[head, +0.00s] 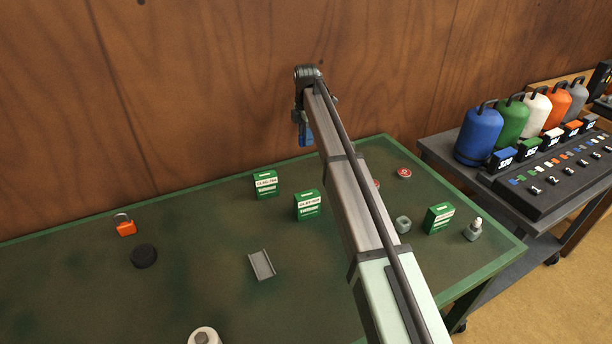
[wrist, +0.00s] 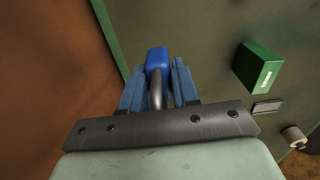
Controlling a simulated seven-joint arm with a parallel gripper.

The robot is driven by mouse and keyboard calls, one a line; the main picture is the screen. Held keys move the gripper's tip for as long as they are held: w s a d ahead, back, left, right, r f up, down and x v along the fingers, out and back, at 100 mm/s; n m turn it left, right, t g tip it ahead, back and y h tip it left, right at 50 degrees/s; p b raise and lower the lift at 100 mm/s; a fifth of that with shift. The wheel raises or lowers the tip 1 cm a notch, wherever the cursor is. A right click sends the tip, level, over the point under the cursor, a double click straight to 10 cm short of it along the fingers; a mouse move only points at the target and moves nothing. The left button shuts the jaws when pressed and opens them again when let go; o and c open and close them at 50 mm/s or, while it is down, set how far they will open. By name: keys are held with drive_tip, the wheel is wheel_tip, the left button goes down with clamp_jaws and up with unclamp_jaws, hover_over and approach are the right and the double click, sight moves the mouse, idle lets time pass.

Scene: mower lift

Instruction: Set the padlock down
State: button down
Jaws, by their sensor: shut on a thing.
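My gripper (wrist: 157,80) has its two blue-grey fingers shut on the blue padlock (wrist: 157,58). In the wrist view the grey shackle lies between the fingers and the blue body sticks out beyond their tips. In the head view my gripper (head: 302,122) hangs above the far edge of the green table (head: 200,290), near the wooden wall, with blue showing at its lower end. The padlock appears held in the air, clear of the tabletop. An orange padlock (head: 126,228) with a grey shackle stands on the table at the left.
Green boxes (head: 265,184), a grey channel piece (head: 262,265), a black disc (head: 144,256) and a red-topped tin (head: 404,173) are on the table. A cart at right holds coloured gas bottles (head: 480,133) and a numbered black board (head: 560,180). The table's left-middle is largely bare.

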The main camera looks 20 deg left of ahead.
sight(306, 175)
drive_tip(key=shift+f, duration=6.25)
drive_tip(key=shift+f, duration=0.15)
drive_tip(key=c, duration=0.8)
unclamp_jaws()
drive_tip(key=shift+c, duration=0.2)
wheel_tip(306, 175, up, 12)
drive_tip(key=shift+r, duration=0.15)
